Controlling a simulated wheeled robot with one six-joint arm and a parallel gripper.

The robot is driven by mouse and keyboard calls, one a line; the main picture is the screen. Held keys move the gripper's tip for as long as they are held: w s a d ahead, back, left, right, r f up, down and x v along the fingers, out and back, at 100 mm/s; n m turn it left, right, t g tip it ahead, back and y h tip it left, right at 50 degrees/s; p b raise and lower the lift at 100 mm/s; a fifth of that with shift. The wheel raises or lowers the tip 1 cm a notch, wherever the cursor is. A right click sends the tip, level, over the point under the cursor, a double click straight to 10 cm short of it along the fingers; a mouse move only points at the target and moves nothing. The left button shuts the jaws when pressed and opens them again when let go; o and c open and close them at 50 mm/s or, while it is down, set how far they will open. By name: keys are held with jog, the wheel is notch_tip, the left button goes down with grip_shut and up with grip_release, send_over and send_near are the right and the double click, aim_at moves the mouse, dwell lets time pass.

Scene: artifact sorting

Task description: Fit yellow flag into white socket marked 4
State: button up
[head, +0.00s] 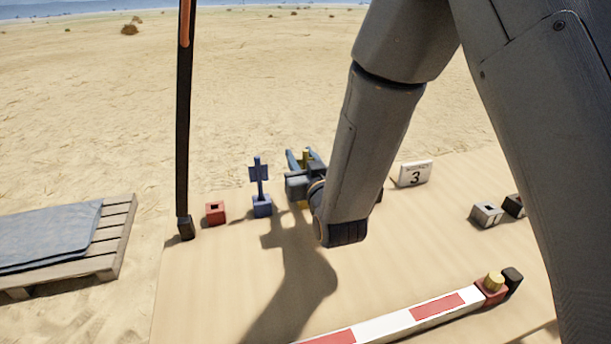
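My gripper (305,164) is low over the sand-coloured board, with its blue fingers apart on either side of a narrow yellow piece (306,156), which seems to be part of the yellow flag. Whether the fingers press on it is unclear. A little yellow (302,204) also shows below the gripper; the rest is hidden behind the gripper. A white socket block (487,214) stands on the right of the board, apart from the gripper. Its top opening looks dark and empty, and its marking is too small to read.
A white sign reading 3 (415,174) stands right of my arm. A red socket (215,213) and a blue flag in a blue socket (261,190) stand left. A black block (514,206) is beside the white socket. A red-white bar (400,322) lies in front.

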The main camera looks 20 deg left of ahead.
grip_shut()
dwell(0.3)
